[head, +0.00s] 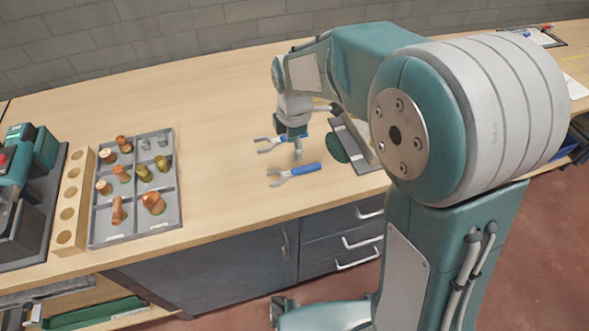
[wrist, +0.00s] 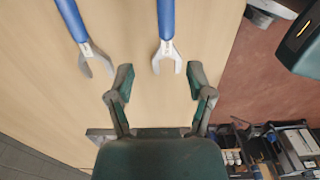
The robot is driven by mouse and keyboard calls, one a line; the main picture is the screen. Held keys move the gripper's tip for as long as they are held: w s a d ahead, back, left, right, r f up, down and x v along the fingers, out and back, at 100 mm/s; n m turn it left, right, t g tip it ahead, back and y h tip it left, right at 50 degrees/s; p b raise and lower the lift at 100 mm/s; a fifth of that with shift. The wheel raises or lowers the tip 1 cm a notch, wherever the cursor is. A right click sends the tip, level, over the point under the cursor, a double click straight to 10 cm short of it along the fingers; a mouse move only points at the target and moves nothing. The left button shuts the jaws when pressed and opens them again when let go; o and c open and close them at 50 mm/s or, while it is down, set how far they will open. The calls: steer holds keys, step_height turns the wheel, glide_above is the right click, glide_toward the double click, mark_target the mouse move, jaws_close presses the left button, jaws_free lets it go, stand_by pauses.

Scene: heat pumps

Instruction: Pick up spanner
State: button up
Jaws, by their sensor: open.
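Two spanners with blue handles and grey open jaws lie side by side on the wooden bench. The front spanner (head: 296,174) is nearer the bench edge; in the wrist view it is the right one (wrist: 166,38). The rear spanner (head: 268,143) is partly hidden behind my gripper; in the wrist view it is the left one (wrist: 80,36). My gripper (head: 297,150) points down above the bench beside the spanners. In the wrist view my gripper (wrist: 158,80) is open and empty, with the front spanner's jaw end showing between and just beyond the fingertips.
A grey compartment tray (head: 134,230) with copper and brass fittings stands to the left, beside a wooden block with holes (head: 70,205). A dark tray with a green item (head: 338,147) lies right of the spanners. The bench between the fittings tray and spanners is clear.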

mark_target(297, 169)
steer(key=shift+d+f, duration=0.2)
steer(key=shift+f, duration=0.95)
steer(key=f, duration=0.5)
steer(key=shift+s, duration=0.3)
steer(key=shift+d+f, duration=0.2)
steer(key=shift+f, duration=0.05)
jaws_close()
